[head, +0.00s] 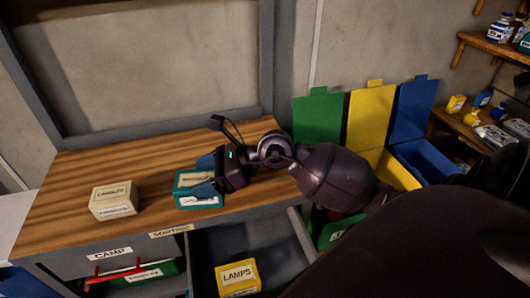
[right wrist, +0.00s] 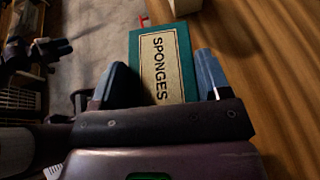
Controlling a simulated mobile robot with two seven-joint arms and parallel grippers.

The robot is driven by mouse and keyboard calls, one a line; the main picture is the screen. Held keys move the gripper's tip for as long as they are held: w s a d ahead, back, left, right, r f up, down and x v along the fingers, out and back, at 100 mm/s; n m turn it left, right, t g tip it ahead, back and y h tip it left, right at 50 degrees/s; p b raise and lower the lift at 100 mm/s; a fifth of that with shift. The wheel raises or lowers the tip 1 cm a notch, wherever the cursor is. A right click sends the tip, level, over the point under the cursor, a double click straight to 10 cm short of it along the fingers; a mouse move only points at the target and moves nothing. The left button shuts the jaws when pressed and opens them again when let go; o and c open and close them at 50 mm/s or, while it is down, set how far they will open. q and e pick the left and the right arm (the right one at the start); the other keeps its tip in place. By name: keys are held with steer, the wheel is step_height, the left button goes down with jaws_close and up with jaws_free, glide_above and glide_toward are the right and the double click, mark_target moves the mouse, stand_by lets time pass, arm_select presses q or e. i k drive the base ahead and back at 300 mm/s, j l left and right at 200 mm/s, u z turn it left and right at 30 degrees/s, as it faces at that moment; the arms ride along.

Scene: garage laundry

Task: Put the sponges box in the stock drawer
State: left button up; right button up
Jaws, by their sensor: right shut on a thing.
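The sponges box (right wrist: 165,70) is teal with a pale label reading SPONGES. My right gripper (head: 203,177) is shut on it, with one blue finger on each side in the right wrist view. In the head view the box (head: 184,182) is by the front edge of the wooden worktop; I cannot tell whether it touches the wood. An open drawer (head: 207,258) below holds a yellow LAMPS box (head: 237,278); the label above it is not clearly legible. A dark shape at the left of the right wrist view looks like my left gripper (right wrist: 50,48); its jaws are unclear.
A cream box (head: 114,200) stands on the worktop (head: 85,165) at left. Green, yellow and blue bins (head: 428,160) stand at right. The worktop's back middle is clear.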

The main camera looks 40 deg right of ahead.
mark_target(284, 271)
steer(key=k, duration=0.75)
steer(key=k+z, duration=0.1)
steer(key=z, duration=0.4)
steer(key=k+z, duration=0.1)
steer(key=z, duration=0.35)
steer(key=j+z, duration=0.3)
steer(key=i+j+z, duration=0.1)
steer(key=z, duration=0.15)
steer(key=j, duration=1.65)
steer(key=i, duration=0.05)
